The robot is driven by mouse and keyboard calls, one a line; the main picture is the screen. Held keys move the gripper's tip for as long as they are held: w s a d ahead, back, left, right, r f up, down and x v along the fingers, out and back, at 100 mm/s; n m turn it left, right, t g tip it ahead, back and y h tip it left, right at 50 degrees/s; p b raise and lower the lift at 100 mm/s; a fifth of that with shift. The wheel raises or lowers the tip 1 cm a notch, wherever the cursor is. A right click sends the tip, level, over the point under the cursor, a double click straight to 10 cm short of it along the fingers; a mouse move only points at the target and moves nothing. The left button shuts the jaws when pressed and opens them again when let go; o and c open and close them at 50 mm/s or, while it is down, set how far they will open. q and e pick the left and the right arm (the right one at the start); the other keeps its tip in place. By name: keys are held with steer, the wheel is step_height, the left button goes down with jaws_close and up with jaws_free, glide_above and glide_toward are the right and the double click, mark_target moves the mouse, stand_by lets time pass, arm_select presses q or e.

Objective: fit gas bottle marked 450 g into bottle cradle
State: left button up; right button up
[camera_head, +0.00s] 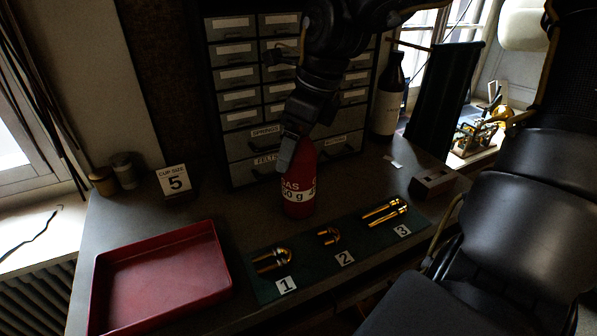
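A red gas bottle (300,200) stands upright on the bench in the middle, or just above it. Its white label reads "GAS" and "50 g"; the first digit is hidden at the left, and a "4" shows at the right edge. My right gripper (291,150) points down at the bottle's upper part, one grey finger overlapping its upper left side. The other finger and the bottle's neck are hidden, so I cannot tell whether it grips. A small block with a dark recess (433,181), possibly the bottle cradle, lies on the bench to the right. My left gripper is out of view.
A green mat (322,262) holds brass parts beside cards 1, 2 and 3. A red tray (160,275) lies at front left. Drawers (237,75) stand behind; a dark bottle (388,95) is at back right. A "CUP SIZE 5" card (174,181) stands back left.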

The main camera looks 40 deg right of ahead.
steer(key=shift+s+a+f, duration=0.1)
steer(key=shift+a, duration=0.05)
steer(key=shift+c, duration=1)
jaws_close()
